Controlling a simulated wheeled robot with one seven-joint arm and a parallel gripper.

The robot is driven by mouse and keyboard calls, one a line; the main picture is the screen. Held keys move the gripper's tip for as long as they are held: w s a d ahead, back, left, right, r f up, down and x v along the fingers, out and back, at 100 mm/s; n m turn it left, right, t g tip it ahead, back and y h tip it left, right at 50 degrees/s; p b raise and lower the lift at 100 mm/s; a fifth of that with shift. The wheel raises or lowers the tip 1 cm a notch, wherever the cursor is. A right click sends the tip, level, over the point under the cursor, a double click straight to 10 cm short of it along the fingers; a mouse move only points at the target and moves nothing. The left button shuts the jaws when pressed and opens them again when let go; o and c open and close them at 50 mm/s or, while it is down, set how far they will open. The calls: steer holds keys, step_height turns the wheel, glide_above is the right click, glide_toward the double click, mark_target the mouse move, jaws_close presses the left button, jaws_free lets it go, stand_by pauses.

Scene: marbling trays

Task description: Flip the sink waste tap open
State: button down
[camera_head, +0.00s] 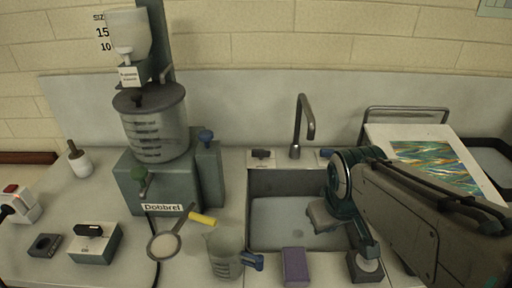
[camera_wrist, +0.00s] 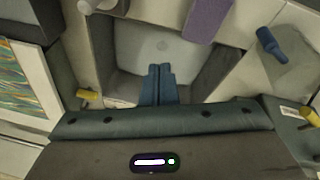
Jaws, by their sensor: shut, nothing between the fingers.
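The sink (camera_head: 300,222) is a grey basin in the counter, and its floor also shows in the wrist view (camera_wrist: 155,48). I cannot tell which control is the waste tap. In the wrist view, a yellow handle (camera_wrist: 88,95) sits left of the basin, and another (camera_wrist: 310,116) shows at the right edge. My gripper (camera_wrist: 160,70) is shut and empty, with its fingertips seen against the basin.
A purple block (camera_head: 295,266) lies at the front edge. A box with a white knob (camera_head: 367,265) is at front right, a jug (camera_head: 224,254) at front left. The faucet (camera_head: 303,125) rises behind the sink. A painted sheet (camera_head: 436,165) is at right.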

mark_target(261, 153)
steer(key=w+a+f+n+t+b, duration=0.1)
steer(key=w+a+f+n+b, duration=0.1)
steer(key=w+a+n, duration=0.3)
steer(key=w+a+f+n+t+b, duration=0.1)
steer(key=w+a+n, duration=0.4)
steer(key=w+n, duration=0.9)
steer(key=w+a+f+n+t+b, duration=0.2)
steer(key=w+a+f+n+t, duration=0.1)
steer(key=w+n, duration=0.6)
steer(key=a+f+n, duration=0.1)
steer(key=a+n, duration=0.1)
steer(key=n, duration=0.2)
steer(key=shift+w+a+n+y+b, duration=0.25)
steer(key=shift+w+n+y+b, duration=0.05)
steer(key=shift+w+y+b, duration=0.1)
steer(key=b+x, duration=0.1)
steer(key=x, duration=0.9)
steer(key=w+p, duration=0.1)
steer(key=w, duration=0.2)
steer(key=shift+w+r, duration=0.1)
steer(key=shift+r, duration=0.05)
steer(key=shift+w, duration=0.5)
steer(key=shift+d, duration=0.1)
